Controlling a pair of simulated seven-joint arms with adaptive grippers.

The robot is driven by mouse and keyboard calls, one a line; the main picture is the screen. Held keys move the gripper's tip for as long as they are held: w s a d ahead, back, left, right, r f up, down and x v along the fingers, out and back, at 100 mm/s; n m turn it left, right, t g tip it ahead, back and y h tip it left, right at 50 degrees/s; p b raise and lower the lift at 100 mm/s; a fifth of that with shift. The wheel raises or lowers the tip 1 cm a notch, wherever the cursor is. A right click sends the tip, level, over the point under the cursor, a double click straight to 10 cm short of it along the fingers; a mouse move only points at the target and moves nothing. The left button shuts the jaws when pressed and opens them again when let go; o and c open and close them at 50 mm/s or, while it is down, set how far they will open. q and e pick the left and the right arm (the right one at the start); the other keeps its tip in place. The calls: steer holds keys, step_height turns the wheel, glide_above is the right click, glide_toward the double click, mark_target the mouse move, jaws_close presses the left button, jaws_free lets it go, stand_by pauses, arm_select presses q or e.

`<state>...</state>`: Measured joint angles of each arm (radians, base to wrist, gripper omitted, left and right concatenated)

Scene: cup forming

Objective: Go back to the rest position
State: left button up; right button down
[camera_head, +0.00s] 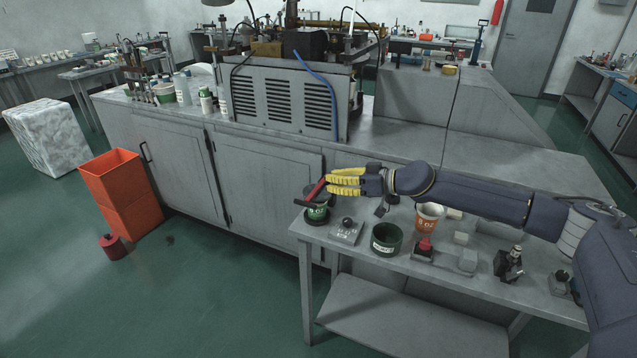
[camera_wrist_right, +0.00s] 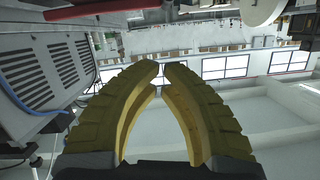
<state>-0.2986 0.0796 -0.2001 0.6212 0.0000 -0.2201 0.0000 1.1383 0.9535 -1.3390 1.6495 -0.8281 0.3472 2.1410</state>
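My right gripper (camera_head: 345,182) has yellow ribbed fingers and hangs above the left end of the grey side table (camera_head: 455,268). In the right wrist view its fingers (camera_wrist_right: 162,72) curve together until the tips almost meet, and nothing is seen between them. In the head view a red bar (camera_head: 316,190) with a dark part lies just left of the fingertips, above a small green cup (camera_head: 317,211) on a dark base. I see no contact with the bar. My left gripper is not in view.
On the side table stand a dark green pot (camera_head: 386,239), an orange and white cup (camera_head: 429,217), a red-topped block (camera_head: 424,245) and a black device (camera_head: 508,264). The long cabinet (camera_head: 265,168) with a vented machine (camera_head: 285,100) stands behind. Orange crates (camera_head: 123,190) are on the floor.

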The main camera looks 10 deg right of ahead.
steer(key=s+a+f+t+h, duration=0.2)
steer(key=s+a+f+t, duration=0.4)
steer(key=s+a, duration=0.4)
steer(key=s+d+f+g+h, duration=0.3)
steer(key=s+d+f+h, duration=0.3)
steer(key=s, duration=0.5)
steer(key=s+d+f+m+g+h, duration=0.15)
steer(key=s+d+f+h, duration=0.25)
steer(key=s+d+f, duration=0.55)
steer(key=s+d+f+g+h, duration=0.3)
steer(key=s+d+f+h, duration=0.25)
steer(key=s, duration=0.65)
steer(key=s+a+f+g+y, duration=0.1)
steer(key=a+f, duration=0.1)
steer(key=f, duration=0.9)
steer(key=s+a+f+g+y, duration=0.1)
steer(key=s+a+f, duration=0.1)
steer(key=f, duration=0.9)
steer(key=s+a+f+g+y, duration=0.1)
steer(key=a+f+y, duration=0.15)
steer(key=f, duration=0.95)
steer(key=s+f+m+g, duration=0.3)
steer(key=s+f, duration=1.4)
steer(key=s, duration=0.3)
steer(key=shift+s+f+y, duration=0.25)
steer(key=shift+s+y, duration=0.05)
steer(key=shift+s, duration=0.05)
